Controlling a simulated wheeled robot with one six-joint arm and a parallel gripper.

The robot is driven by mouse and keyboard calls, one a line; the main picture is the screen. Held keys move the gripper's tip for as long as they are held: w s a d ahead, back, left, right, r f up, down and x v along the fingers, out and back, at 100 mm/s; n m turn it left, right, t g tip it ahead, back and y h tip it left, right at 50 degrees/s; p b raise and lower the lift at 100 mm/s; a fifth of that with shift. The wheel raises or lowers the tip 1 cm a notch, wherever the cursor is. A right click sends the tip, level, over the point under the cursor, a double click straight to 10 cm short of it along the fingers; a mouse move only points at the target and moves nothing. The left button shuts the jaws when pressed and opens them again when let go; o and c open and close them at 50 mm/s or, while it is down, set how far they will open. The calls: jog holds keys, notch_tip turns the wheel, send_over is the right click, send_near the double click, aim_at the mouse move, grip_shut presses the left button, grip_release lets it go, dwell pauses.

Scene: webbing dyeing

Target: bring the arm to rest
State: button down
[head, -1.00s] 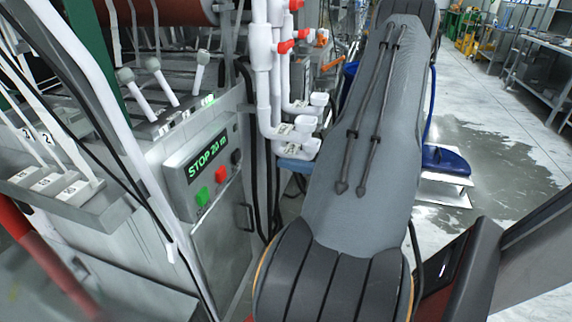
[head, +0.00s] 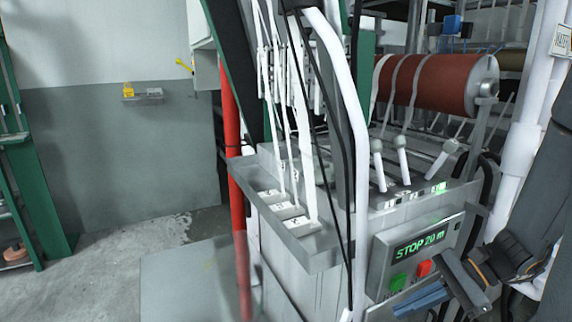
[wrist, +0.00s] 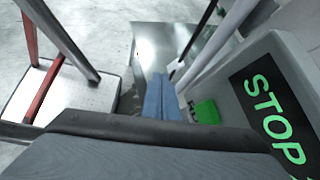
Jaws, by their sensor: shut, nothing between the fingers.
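My gripper (head: 418,300) is in the lower right of the head view, in front of the lower part of the control box (head: 378,262). Its blue fingers are shut together and empty, pointing left. They also show in the wrist view (wrist: 160,98), beside the green button (wrist: 207,111) and the "STOP" display (wrist: 270,112). I cannot tell whether the fingers touch the box. My arm comes in from the right edge of the head view. In the head view the display (head: 420,243) reads "STOP 20 m", above a green button (head: 398,282) and a red button (head: 424,268).
Levers (head: 401,158) stand on the machine above the box, below a red-brown roller (head: 437,84). A metal tray (head: 318,258) with white webbing strands juts out at the middle. White pipes (head: 515,165) rise at the right. The floor at left (head: 110,270) is open.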

jog(key=s+a+r+n+h, duration=0.2)
jog(key=a+n+h, duration=0.2)
jog(key=n, duration=0.4)
jog(key=s+a+r+n+h, duration=0.2)
jog(key=a+n+h, duration=0.3)
jog(key=n, duration=0.3)
jog(key=shift+s+n+g+h, duration=0.3)
jog(key=shift+n+g+h, duration=0.1)
jog(key=shift+h, duration=0.3)
